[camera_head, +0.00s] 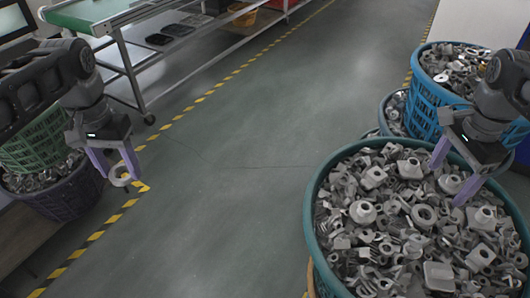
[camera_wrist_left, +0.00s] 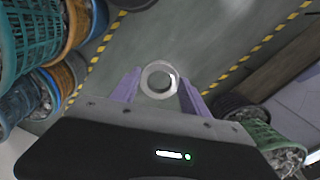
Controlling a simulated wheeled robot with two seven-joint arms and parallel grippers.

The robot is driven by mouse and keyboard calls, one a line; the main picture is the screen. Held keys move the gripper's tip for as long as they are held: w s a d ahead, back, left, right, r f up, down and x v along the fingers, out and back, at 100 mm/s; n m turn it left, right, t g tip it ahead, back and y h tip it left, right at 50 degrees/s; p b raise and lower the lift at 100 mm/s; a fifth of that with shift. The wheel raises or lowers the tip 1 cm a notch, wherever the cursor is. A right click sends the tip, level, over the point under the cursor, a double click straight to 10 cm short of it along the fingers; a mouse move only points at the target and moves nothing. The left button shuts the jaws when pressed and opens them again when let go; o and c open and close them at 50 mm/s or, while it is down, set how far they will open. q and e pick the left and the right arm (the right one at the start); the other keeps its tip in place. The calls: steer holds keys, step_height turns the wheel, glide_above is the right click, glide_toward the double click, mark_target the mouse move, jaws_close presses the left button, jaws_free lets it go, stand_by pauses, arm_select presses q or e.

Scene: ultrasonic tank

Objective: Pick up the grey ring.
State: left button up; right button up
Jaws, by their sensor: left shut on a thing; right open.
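The grey ring (camera_head: 120,176) is held between the purple fingertips of my left gripper (camera_head: 117,172), at the left of the head view. In the left wrist view the ring (camera_wrist_left: 159,79) sits flat across the fingers of my left gripper (camera_wrist_left: 159,88), its hole facing the camera. It is clear of any basket, with floor behind it. My right gripper (camera_head: 451,172) is open and empty, its two purple fingers apart over the large teal basket of grey metal parts (camera_head: 317,215) at the right.
A blue basket (camera_head: 424,107) of metal parts stands behind the teal one. A green basket (camera_head: 38,142) and a dark purple basket (camera_head: 70,200) stand at the left. A wheeled bench (camera_head: 125,57) is at the back left. The middle floor is clear.

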steer(key=shift+s+a+r, duration=0.1)
steer(key=shift+s+r, duration=0.05)
steer(key=b, duration=0.6)
glide_above(422, 217)
step_height(422, 217, down, 7)
steer(key=shift+r, duration=0.1)
step_height(422, 217, down, 5)
steer(key=shift+f+p, duration=0.1)
steer(key=shift+p, duration=0.6)
